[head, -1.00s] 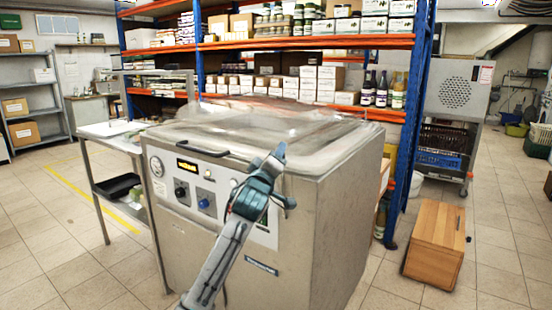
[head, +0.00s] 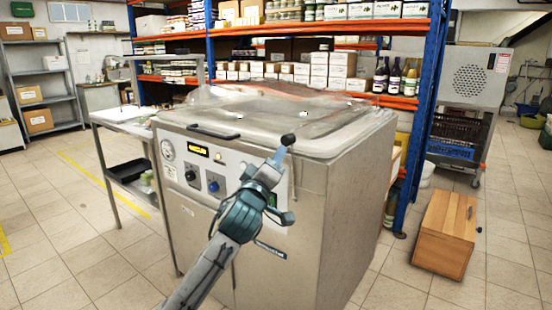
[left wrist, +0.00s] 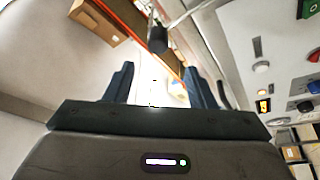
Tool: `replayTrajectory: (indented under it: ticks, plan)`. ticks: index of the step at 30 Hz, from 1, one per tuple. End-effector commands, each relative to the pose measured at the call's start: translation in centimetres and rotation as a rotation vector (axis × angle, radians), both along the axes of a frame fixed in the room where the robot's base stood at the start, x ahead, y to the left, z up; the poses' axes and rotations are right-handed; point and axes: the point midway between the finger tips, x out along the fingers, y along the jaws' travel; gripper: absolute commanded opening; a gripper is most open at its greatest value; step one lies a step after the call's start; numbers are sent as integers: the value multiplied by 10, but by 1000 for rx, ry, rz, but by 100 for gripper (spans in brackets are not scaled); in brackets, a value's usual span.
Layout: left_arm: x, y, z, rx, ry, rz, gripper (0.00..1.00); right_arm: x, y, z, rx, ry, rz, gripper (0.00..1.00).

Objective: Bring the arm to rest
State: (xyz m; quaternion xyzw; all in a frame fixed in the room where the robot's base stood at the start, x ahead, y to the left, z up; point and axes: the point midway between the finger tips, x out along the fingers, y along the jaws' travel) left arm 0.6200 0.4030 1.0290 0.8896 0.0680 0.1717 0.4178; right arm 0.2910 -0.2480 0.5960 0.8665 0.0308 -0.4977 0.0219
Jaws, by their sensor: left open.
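My left gripper (head: 268,178) is teal and grey. In the head view it stands in front of the steel machine's front panel, near its upper right corner. In the left wrist view its two dark fingers (left wrist: 160,82) are spread apart with nothing between them. A black knob (head: 288,139) on a thin metal rod shows just beyond the fingertips; it also shows in the left wrist view (left wrist: 158,38), past the fingers. I cannot tell whether the gripper touches it. My right gripper is not in view.
The steel machine (head: 345,215) with a clear lid (head: 265,105) fills the middle. A steel side table (head: 125,125) stands at its left, an orange and blue shelf rack (head: 430,90) behind. A wooden box (head: 447,230) lies on the floor at right. Floor is free at left.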

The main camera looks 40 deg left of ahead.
Motion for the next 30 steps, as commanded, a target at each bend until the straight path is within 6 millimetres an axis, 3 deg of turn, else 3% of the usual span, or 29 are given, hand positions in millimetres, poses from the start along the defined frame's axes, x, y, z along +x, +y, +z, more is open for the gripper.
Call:
replayTrajectory:
  ticks: [14,17,20,23,27,30]
  plan:
    - [0,0,0,0,1,0,50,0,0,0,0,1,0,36]
    - [-1,-3,-13,10,31,0,50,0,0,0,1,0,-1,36]
    - [-5,-12,-51,50,126,0,50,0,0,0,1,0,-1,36]
    - [-20,-28,-113,125,283,-11,50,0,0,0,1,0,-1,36]
    - [-58,-53,-207,261,541,-59,50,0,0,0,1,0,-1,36]
    - [-96,-72,-266,361,713,-119,50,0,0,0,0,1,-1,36]
